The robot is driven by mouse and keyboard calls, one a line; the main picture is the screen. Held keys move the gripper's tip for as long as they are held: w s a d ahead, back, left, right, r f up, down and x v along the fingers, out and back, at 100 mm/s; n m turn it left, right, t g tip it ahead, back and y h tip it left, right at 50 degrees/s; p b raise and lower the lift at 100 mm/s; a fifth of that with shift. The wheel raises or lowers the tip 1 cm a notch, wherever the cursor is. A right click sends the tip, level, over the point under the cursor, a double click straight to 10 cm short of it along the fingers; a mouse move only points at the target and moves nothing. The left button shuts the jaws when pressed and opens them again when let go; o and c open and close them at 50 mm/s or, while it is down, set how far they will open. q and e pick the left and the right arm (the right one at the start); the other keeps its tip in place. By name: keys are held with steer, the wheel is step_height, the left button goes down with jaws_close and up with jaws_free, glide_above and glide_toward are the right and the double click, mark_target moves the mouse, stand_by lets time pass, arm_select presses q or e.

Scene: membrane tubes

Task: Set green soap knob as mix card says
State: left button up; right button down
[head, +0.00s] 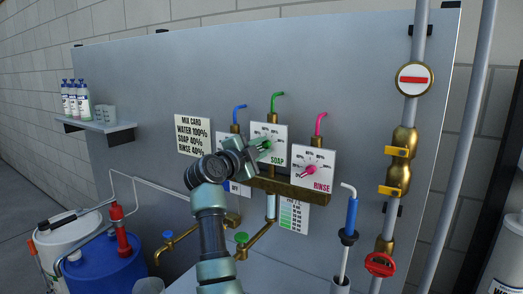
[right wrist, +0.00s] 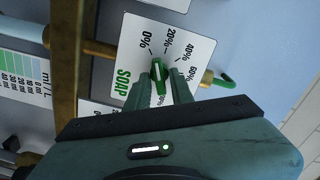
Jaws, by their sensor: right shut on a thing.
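The mix card (head: 193,134) on the grey panel reads water 100%, soap 40%, rinse 40%. The green soap knob (head: 266,145) sits on a white dial plate (head: 274,131) marked SOAP. My right gripper (head: 257,149) reaches the knob from the front and is shut on it. In the right wrist view both fingertips (right wrist: 160,84) flank the green knob (right wrist: 159,72). The dial plate (right wrist: 133,62) shows 0%, 20%, 40% and 60%. The knob's long axis points roughly up there, towards the 0% and 20% side; the exact reading is unclear. My left gripper is not in view.
The rinse dial (head: 318,158) with a pink knob is close on the right. The water dial is partly hidden behind my right gripper. A brass manifold (head: 290,187) runs below the dials. Bottles (head: 76,99) stand on a shelf (head: 110,127) at left.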

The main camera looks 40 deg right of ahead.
steer(key=shift+f+m+b, duration=0.2)
steer(key=shift+m+b, duration=1.85)
steer(key=shift+m, duration=1.15)
steer(key=shift+f+m+b, duration=0.2)
steer(key=shift+m+b, duration=1.85)
steer(key=shift+m, duration=1.15)
steer(key=c, duration=1.5)
jaws_free()
steer(key=shift+r, duration=0.1)
